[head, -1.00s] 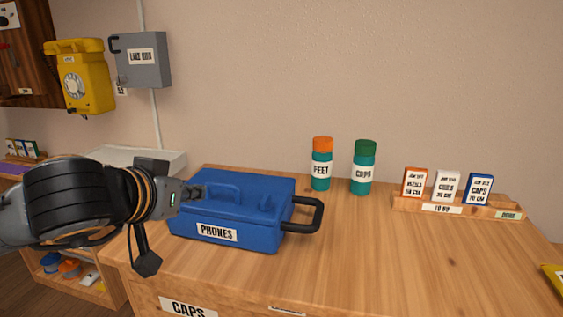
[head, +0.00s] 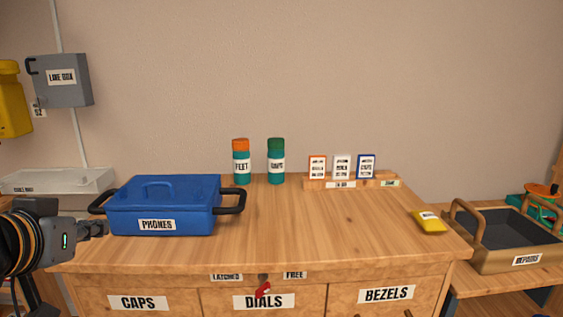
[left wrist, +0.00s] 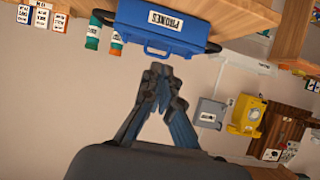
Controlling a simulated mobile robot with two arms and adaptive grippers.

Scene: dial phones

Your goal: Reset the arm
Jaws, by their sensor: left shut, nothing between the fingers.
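My left gripper (head: 95,229) is at the left edge of the head view, in front of the left end of the blue PHONES box. Its fingers are together and hold nothing. In the left wrist view the left gripper (left wrist: 160,85) shows with its fingertips closed against each other. The blue PHONES box (head: 190,213) stands on the wooden counter with its lid on and black handles at both ends. The box also shows upside down in the left wrist view (left wrist: 165,28), apart from the fingertips. My right gripper is not in view.
The wooden counter (head: 330,230) is clear in the middle. Feet and caps bottles (head: 241,163) and a card rack (head: 342,183) stand at the back. A yellow packet (head: 428,222) lies at the right. A REPAIRS tray (head: 500,258) stands further right. A grey line box (head: 62,80) hangs on the wall.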

